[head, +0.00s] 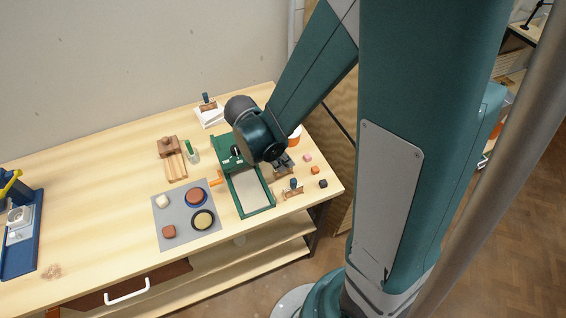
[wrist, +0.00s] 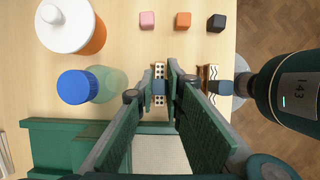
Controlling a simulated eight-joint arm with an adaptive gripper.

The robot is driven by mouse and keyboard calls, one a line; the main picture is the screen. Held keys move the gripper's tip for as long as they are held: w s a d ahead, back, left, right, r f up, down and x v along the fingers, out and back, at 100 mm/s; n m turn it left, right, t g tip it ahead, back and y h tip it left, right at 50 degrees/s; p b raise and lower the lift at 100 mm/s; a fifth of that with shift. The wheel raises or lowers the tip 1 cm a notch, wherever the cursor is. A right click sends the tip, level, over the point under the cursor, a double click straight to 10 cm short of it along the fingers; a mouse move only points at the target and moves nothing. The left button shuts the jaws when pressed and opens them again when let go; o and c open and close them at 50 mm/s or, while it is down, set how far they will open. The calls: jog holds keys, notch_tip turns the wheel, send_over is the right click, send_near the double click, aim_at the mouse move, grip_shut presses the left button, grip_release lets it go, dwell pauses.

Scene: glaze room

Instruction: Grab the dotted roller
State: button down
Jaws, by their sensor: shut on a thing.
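The dotted roller (wrist: 159,70) shows in the wrist view as a pale block with dark dots, with a blue part at its middle. My gripper (wrist: 161,87) is shut on that blue middle, one finger on each side. I cannot tell whether the roller touches the table. In the head view my gripper (head: 284,163) is over the right part of the table, and my arm and fingers hide most of the roller. A second roller with a wavy pattern (wrist: 209,74) stands just right of the right finger in the wrist view; it also shows in the head view (head: 292,190).
Pink (wrist: 147,20), orange (wrist: 183,20) and black (wrist: 216,22) cubes lie beyond the rollers. A blue-capped jar (wrist: 75,87) and a white-lidded orange jar (wrist: 66,25) stand left. A green tray (head: 262,211) is beside my gripper. The table's edge is close on the right.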

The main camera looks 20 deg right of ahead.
jog(key=shift+r+p, duration=0.55)
jog(key=shift+r, duration=4.25)
jog(key=shift+r, duration=0.1)
